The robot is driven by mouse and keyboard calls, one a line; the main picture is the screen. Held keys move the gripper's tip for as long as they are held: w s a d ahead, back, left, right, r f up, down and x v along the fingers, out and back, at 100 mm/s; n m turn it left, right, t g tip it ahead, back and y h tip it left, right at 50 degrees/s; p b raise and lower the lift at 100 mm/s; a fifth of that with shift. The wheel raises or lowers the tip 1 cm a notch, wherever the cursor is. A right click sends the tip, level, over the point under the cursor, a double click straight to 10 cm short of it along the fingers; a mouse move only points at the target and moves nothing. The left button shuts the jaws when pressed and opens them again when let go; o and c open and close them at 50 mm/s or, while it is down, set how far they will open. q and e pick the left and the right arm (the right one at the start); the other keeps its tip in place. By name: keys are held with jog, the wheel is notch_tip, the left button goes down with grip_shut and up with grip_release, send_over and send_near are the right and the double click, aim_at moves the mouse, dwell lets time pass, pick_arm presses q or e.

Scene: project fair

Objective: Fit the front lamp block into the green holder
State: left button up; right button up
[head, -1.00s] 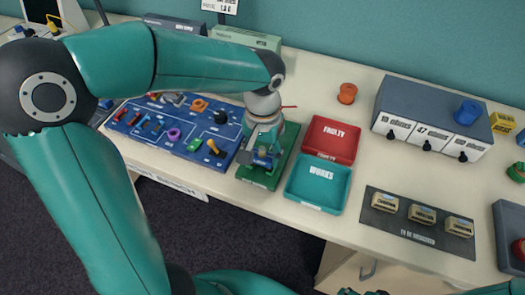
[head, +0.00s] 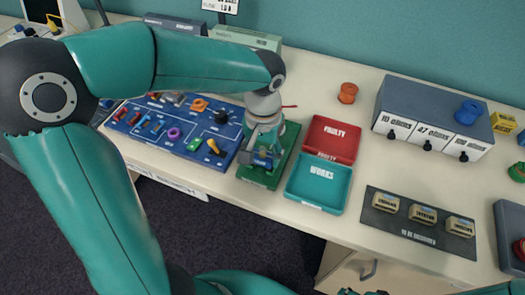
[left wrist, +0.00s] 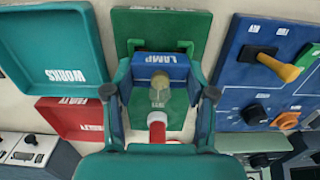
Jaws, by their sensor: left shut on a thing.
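My left gripper (head: 262,158) points down over the green holder (head: 257,177) and is shut on the blue lamp block (left wrist: 160,65). In the left wrist view its fingers stand on either side of the block, which has a white LAMP label and a pale bulb. The green holder (left wrist: 160,22) shows behind and around the block in that view. The fingers hide much of the block in the head view. I cannot tell whether the block is seated or just above the holder.
A blue circuit board (head: 175,130) with several parts lies left of the holder. The red FAULTY tray (head: 331,139) and teal WORKS tray (head: 319,184) stand close on its right. A dark mat (head: 416,225) with blocks lies farther right.

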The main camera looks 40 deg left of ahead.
pick_arm(q)
jog(key=shift+f, duration=0.35)
jog(key=o, duration=1.2)
jog(key=shift+o, duration=0.4)
jog(key=shift+o, duration=1.2)
jog(key=shift+r, duration=0.1)
jog(key=shift+r+p, duration=3)
jog(key=shift+r, duration=0.95)
jog(key=shift+f, duration=0.1)
